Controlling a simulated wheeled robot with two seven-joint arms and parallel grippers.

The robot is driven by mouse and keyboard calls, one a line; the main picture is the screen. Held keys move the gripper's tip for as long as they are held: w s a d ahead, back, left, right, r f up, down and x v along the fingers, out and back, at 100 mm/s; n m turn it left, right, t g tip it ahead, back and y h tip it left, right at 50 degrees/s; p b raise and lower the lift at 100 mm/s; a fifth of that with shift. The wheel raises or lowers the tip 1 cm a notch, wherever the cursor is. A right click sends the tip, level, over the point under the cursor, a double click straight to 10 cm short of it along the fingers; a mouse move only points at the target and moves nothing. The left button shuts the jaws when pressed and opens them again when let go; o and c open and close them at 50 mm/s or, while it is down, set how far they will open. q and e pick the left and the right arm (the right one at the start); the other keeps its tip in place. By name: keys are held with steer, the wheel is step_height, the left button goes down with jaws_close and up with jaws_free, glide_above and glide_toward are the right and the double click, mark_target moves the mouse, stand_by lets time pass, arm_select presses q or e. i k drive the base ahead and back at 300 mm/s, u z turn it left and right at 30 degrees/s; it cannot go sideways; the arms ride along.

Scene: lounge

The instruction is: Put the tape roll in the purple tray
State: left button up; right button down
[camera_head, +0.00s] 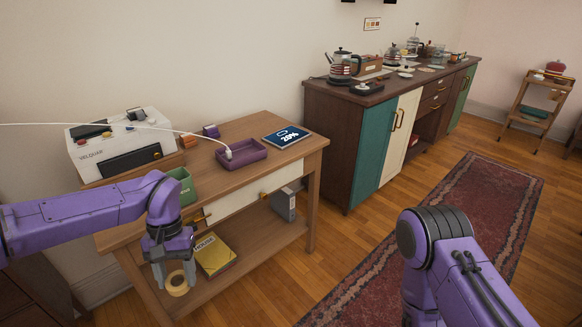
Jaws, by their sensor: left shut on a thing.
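The tape roll (178,289) is a yellow ring at the fingertips of my left gripper (173,276), low at the front left of the wooden table. The gripper points down and is shut on the roll. I cannot tell whether the roll touches the lower shelf behind it. The purple tray (256,155) sits on the table top, to the right of and above the gripper. The end of a white cable lies in the tray. My right arm shows at the lower right, but its gripper is out of view.
A yellow book (214,256) and a grey binder (284,204) are on the lower shelf. A white cable crosses above the table.

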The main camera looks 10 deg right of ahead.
mark_target(241, 154)
steer(key=z, duration=1.55)
steer(key=i, duration=1.5)
steer(key=u, duration=1.1)
steer(key=i, duration=0.4)
steer(key=u, duration=0.55)
